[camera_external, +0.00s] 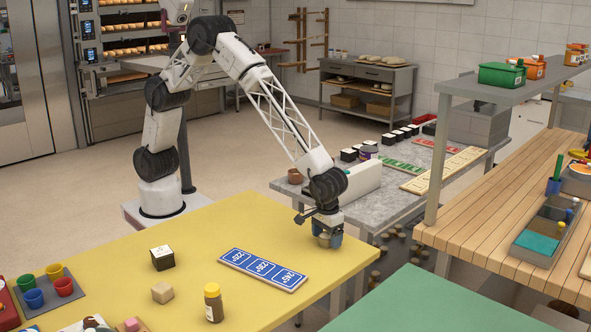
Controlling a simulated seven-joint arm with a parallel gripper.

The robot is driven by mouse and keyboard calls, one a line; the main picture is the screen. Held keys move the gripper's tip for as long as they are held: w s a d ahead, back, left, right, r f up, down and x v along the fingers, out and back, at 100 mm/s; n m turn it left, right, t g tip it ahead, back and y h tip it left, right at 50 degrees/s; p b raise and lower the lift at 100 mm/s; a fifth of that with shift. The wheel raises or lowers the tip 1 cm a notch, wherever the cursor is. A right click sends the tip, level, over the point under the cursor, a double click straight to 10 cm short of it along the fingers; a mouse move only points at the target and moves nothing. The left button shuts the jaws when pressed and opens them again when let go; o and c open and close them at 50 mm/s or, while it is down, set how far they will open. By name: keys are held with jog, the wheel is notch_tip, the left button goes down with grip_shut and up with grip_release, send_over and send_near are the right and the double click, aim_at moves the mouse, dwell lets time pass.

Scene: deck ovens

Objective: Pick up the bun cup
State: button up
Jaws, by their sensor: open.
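My gripper (327,238) points down at the far right part of the yellow table (215,222). Its jaws are open. A small greyish round shape shows between or just in front of the fingers; I cannot tell whether it is a cup or part of the gripper. A small brown cup (295,176) stands on the grey table behind, left of my forearm and apart from the gripper. Several coloured cups, including a blue cup (34,298), stand on a grey tray (68,303) at the far left. I cannot tell which one is the bun cup.
A blue numbered board (262,269) lies left of the gripper. A white block (362,180) stands behind my wrist. A green table (425,305) is at front right.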

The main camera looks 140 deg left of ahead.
aim_at(327, 234)
jog(key=c, duration=1)
jog(key=shift+r, duration=0.65)
notch_tip(327, 234, up, 2)
jog(key=shift+r, duration=0.1)
jog(key=s+d, duration=0.1)
jog(key=s, duration=0.4)
jog(key=s+d+r, duration=0.1)
jog(key=s, duration=0.9)
jog(key=shift+s+d+r, duration=0.2)
jog(key=shift+s+d, duration=0.2)
